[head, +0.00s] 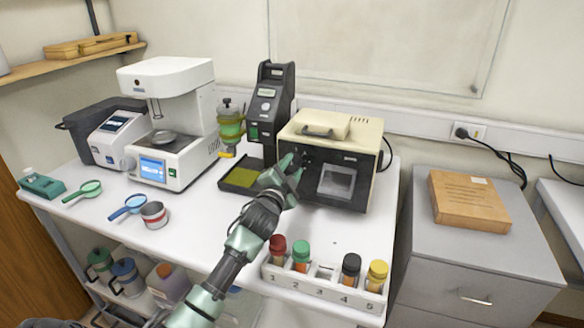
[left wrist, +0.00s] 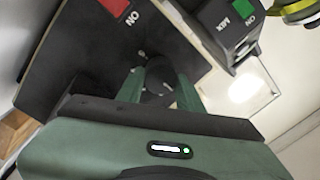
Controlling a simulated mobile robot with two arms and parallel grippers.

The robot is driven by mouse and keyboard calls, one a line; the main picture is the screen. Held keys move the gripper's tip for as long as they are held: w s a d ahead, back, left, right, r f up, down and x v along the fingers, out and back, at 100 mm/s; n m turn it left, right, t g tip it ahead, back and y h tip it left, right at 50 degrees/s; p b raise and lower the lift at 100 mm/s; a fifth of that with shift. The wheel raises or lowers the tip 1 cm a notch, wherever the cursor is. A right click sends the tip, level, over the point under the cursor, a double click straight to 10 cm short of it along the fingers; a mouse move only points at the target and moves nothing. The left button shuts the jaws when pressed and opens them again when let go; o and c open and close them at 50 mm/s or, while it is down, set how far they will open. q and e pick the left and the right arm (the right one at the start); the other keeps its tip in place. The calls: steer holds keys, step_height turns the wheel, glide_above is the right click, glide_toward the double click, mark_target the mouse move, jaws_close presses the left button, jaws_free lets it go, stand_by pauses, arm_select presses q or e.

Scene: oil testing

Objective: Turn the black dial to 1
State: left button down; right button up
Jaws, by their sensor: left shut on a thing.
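The black dial (left wrist: 158,82) is on the dark front panel of the beige and black machine (head: 352,142). My left gripper (head: 296,168) reaches up to the left part of that panel. In the left wrist view its two green fingers (left wrist: 160,90) are shut on the dial, one on each side. In the head view the gripper largely hides the dial. I cannot read the dial's setting or a number 1 beside it. My right gripper is not in view.
A red ON switch (left wrist: 115,5) is on the same panel. A black mixer (head: 270,100) and a dark tray (head: 240,178) stand left of the machine. A rack (head: 325,287) of capped vials is at the table's front edge. Bare tabletop lies between rack and machine.

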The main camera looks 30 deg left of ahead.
arm_select(q)
steer(key=shift+f, duration=0.1)
stand_by(0.3)
steer(key=c, duration=0.9)
jaws_free()
steer(key=b+v, duration=0.1)
steer(key=v, duration=0.6)
steer(key=shift+s, duration=0.25)
